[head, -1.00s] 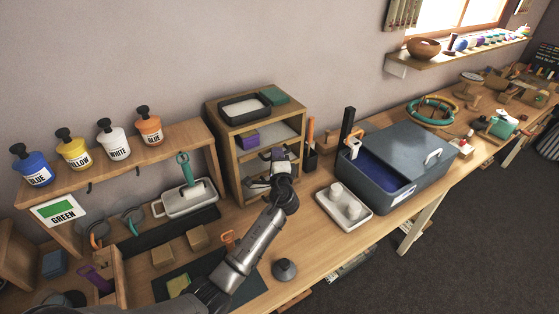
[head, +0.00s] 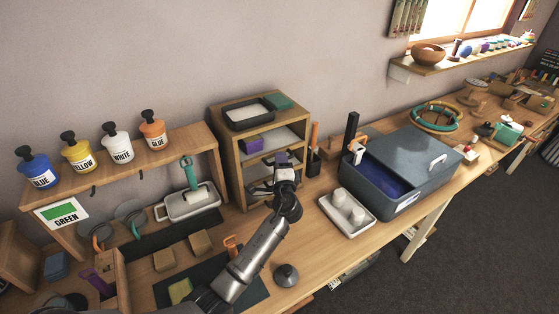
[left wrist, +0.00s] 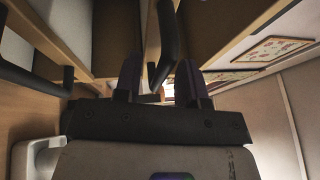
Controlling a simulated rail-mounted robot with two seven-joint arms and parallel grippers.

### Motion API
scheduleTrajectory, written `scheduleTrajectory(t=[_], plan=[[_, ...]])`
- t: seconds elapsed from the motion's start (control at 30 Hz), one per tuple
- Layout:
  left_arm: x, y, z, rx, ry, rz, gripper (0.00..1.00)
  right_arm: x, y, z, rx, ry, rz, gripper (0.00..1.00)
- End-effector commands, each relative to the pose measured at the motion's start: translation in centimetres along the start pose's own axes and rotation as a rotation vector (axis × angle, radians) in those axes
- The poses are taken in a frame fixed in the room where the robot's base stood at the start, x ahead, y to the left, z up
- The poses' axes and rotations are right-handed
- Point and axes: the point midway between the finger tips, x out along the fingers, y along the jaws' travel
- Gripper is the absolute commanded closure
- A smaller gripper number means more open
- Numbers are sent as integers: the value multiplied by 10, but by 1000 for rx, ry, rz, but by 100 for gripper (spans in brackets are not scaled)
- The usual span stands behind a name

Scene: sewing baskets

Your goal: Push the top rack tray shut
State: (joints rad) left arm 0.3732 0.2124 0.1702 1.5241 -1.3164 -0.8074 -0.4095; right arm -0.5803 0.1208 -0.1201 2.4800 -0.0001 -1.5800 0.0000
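The wooden rack (head: 238,160) stands against the wall in the head view, with its open shelves facing the room. Its upper shelf level (head: 284,137) is pale, with a purple box (head: 251,144) at its left; I cannot tell how far the top tray sticks out. My left gripper (head: 282,160) is in front of the rack's middle levels and hides part of them. In the left wrist view its two purple fingers (left wrist: 161,82) are apart, with a dark curved bar (left wrist: 168,40) beyond and partly between them. I cannot tell whether they touch it. My right gripper is not in view.
A black tray (head: 249,125) and a green box (head: 278,101) sit on top of the rack. A holder with an orange-handled tool (head: 315,137) stands close to its right. A white tray (head: 343,222) and a large grey bin (head: 412,153) stand farther right.

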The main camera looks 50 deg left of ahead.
Motion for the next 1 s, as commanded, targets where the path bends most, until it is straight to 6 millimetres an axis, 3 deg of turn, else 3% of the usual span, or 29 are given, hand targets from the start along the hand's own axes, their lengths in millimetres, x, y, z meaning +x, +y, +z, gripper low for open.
scheduleTrajectory(t=[0.5, 0.7, 1.0], plan=[[-97, 2, 0, -2, 0, 3, 63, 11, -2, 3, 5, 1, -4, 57], [-117, 2, 0, 0, -1, 3, 63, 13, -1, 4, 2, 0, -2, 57], [-125, 1, 1, 1, -2, 2, 63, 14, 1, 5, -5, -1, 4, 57]])
